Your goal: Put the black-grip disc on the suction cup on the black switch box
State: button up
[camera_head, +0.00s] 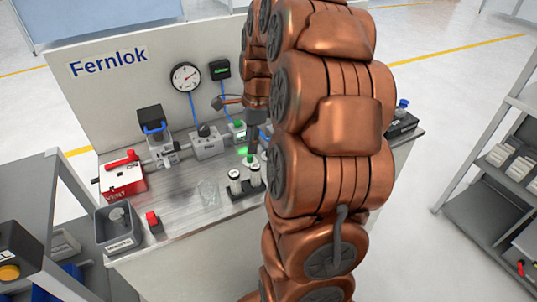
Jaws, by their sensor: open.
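The black box (401,125) stands at the right end of the bench with a blue cup-like part (403,104) on top; I take these for the switch box and suction cup. My copper arm hides part of the box's surroundings. My gripper (252,151) points down over the middle of the bench, small and partly hidden by my arm. It is open, above or behind a black holder (247,190) with two pale cylinders (235,180) with dark tops. I cannot make out the black-grip disc for certain; it may be among these small parts or hidden.
A gauge (186,78), a small display (220,70) and grey valve blocks (207,144) stand along the back panel. A red box (121,176), a grey bin (121,225) and a red-topped button (152,220) are at left. A clear item (208,193) lies in front. Shelves flank the bench.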

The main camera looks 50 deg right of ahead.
aim_at(268, 153)
jog(key=d+f+m, duration=0.1)
jog(key=d+m, duration=0.4)
jog(key=d, duration=0.3)
jog(key=shift+t, duration=0.3)
jog(key=shift+w+f+p, duration=0.2)
jog(key=shift+f+p, duration=0.25)
jog(key=shift+f, duration=0.9)
jog(key=shift+w+f+p, duration=0.2)
jog(key=shift+f+p, duration=0.3)
jog(key=shift+f, duration=0.85)
jog(key=shift+w+f+p, duration=0.2)
jog(key=shift+f+p, duration=0.25)
jog(key=shift+f, duration=0.9)
grip_shut()
